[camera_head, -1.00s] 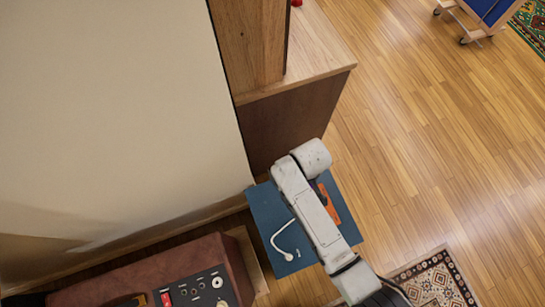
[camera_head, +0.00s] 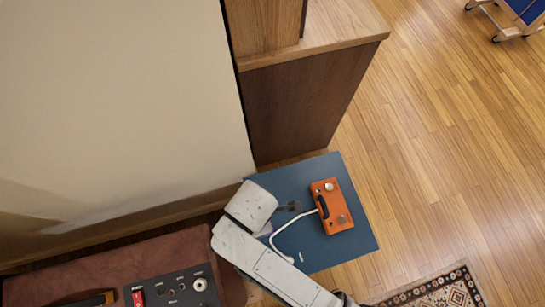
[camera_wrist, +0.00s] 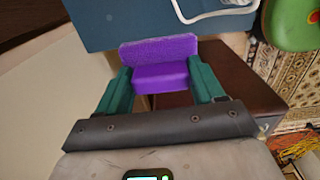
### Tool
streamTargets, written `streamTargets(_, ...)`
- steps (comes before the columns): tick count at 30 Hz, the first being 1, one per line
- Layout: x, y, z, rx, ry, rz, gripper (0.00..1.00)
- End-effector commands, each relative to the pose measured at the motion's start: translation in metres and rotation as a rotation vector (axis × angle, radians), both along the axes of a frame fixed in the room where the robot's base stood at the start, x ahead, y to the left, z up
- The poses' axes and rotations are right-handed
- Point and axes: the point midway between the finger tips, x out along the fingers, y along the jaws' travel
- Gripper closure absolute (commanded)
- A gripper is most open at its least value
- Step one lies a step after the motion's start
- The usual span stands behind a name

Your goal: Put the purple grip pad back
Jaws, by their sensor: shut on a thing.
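The purple grip pad (camera_wrist: 160,77) is a stepped purple block with a wider slab along its far edge. In the wrist view my gripper (camera_wrist: 161,82) has its two teal fingers shut on the pad, one on each side. The pad is held beside the edge of a blue surface (camera_wrist: 110,30). In the head view my white arm covers the left part of the blue tabletop (camera_head: 325,170), and the gripper and most or all of the pad are hidden behind it.
An orange box with knobs (camera_head: 332,206) and a white cable (camera_head: 291,221) lie on the blue top. A brown amp (camera_head: 140,262) stands at lower left. A wooden cabinet (camera_head: 300,105) and a pale wall panel (camera_head: 120,90) border the back.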

Motion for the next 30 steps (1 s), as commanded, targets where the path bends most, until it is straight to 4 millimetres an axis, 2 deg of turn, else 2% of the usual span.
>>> streamTargets(1,0.012,-0.004,-0.007,0.001,-0.001,-0.005,0.61)
streamTargets(6,0.048,-0.019,-0.025,0.001,-0.001,-0.007,0.61)
streamTargets(12,0.075,-0.029,-0.059,0.001,0.000,-0.004,0.61)
streamTargets(15,0.084,-0.034,-0.071,0.001,0.000,-0.003,0.61)
streamTargets(23,0.094,-0.038,-0.084,0.001,0.000,-0.003,0.61)
streamTargets(30,0.095,-0.039,-0.114,0.001,0.000,-0.003,0.61)
